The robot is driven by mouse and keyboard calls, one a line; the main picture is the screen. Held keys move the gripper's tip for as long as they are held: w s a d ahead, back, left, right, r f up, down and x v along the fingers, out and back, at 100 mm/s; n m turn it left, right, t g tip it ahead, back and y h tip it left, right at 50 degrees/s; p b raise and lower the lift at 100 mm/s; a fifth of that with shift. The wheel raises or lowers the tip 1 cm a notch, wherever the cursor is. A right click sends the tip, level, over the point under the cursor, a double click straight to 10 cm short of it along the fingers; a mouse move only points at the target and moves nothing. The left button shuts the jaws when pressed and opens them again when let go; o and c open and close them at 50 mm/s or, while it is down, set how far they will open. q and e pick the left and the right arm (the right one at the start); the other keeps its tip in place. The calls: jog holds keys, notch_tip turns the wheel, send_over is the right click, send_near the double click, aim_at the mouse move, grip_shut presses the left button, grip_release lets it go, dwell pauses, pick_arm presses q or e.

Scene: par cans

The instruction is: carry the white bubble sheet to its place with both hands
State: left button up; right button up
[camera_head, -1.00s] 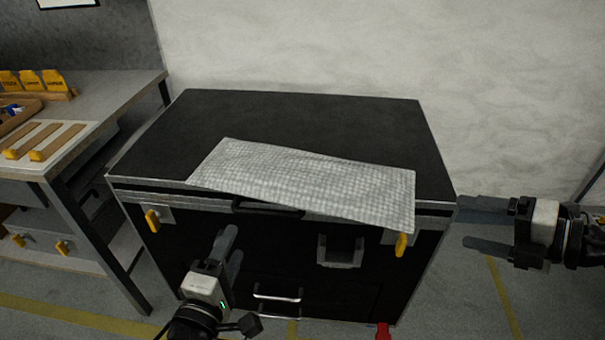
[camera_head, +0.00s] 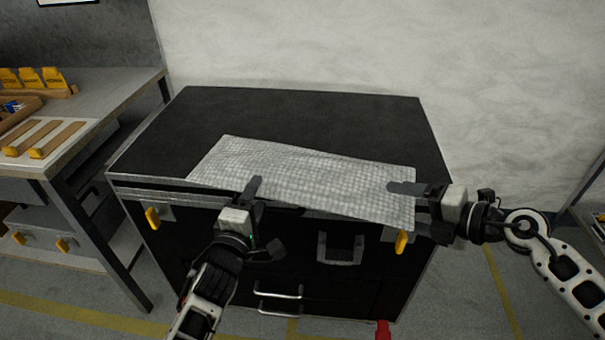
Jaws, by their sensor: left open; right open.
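The white bubble sheet (camera_head: 310,176) lies on the front part of the black case's lid (camera_head: 300,115), its right end hanging a little over the front edge. My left gripper (camera_head: 253,192) is open at the sheet's front edge, left of its middle, with a finger seen against the sheet. My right gripper (camera_head: 402,205) is open at the sheet's right end, one finger over the sheet and the other low by its front right corner. I cannot tell whether either gripper touches the sheet.
A workbench (camera_head: 95,85) with yellow-fronted holders (camera_head: 32,78) and wooden strips stands at the left. The case front has yellow latches (camera_head: 152,217) and silver handles (camera_head: 279,296). A pale wall is behind. The back of the lid is clear.

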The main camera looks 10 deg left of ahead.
aim_at(394, 206)
pick_arm(q)
jog(key=shift+w, duration=1.85)
pick_arm(e)
jog(key=shift+x, duration=1.85)
pick_arm(q)
jog(key=shift+c, duration=0.2)
pick_arm(e)
jog(key=shift+c, duration=0.4)
pick_arm(q)
jog(key=c, duration=0.5)
pick_arm(e)
jog(key=c, duration=0.5)
pick_arm(q)
jog(key=shift+c, duration=0.3)
pick_arm(e)
jog(key=c, duration=0.5)
